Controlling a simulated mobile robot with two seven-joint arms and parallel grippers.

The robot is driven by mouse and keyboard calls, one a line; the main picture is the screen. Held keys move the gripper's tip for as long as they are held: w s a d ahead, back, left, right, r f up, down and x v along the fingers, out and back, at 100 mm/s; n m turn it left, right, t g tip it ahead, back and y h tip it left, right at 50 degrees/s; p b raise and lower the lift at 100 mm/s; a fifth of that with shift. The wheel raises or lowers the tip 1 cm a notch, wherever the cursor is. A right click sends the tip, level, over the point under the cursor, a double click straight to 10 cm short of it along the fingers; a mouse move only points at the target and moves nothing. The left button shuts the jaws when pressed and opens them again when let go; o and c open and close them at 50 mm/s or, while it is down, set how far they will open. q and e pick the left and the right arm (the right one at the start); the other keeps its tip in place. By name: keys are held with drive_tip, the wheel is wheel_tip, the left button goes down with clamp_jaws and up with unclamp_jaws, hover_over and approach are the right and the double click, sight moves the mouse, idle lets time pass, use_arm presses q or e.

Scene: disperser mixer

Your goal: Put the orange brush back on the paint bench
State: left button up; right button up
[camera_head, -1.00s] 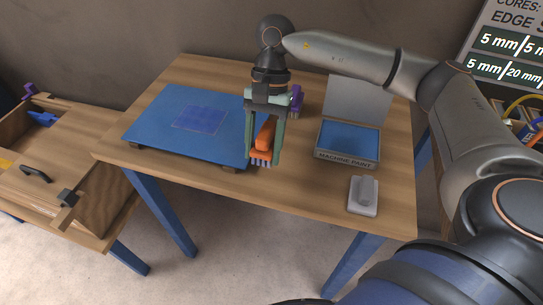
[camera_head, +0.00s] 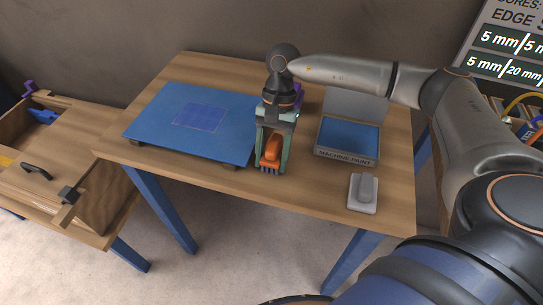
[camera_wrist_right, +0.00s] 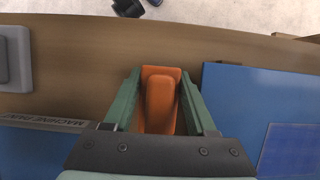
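The orange brush (camera_head: 271,150) is between the green fingers of my right gripper (camera_head: 271,160), low over the front half of the wooden paint bench (camera_head: 210,180). Its bristle end points down, at or just above the bench top; I cannot tell whether it touches. In the right wrist view the orange brush (camera_wrist_right: 161,98) lies between the two fingertips of my right gripper (camera_wrist_right: 160,85), which close in on its sides. My left gripper is not in view.
A blue board (camera_head: 190,145) lies just left of the gripper. A paint tray (camera_head: 345,158) labelled MACHINE PAINT stands to the right, with a grey block (camera_head: 362,204) in front of it. A purple item (camera_head: 298,100) is partly hidden behind the gripper. A wooden drawer unit (camera_head: 95,175) stands at left.

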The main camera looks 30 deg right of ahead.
drive_tip(key=o, duration=0.4)
drive_tip(key=shift+o, duration=0.2)
drive_tip(key=shift+r+p, duration=0.25)
drive_tip(key=shift+p, duration=0.05)
drive_tip(key=b+v, duration=0.1)
drive_tip(key=v, duration=1.1)
drive_tip(key=shift+a, duration=0.1)
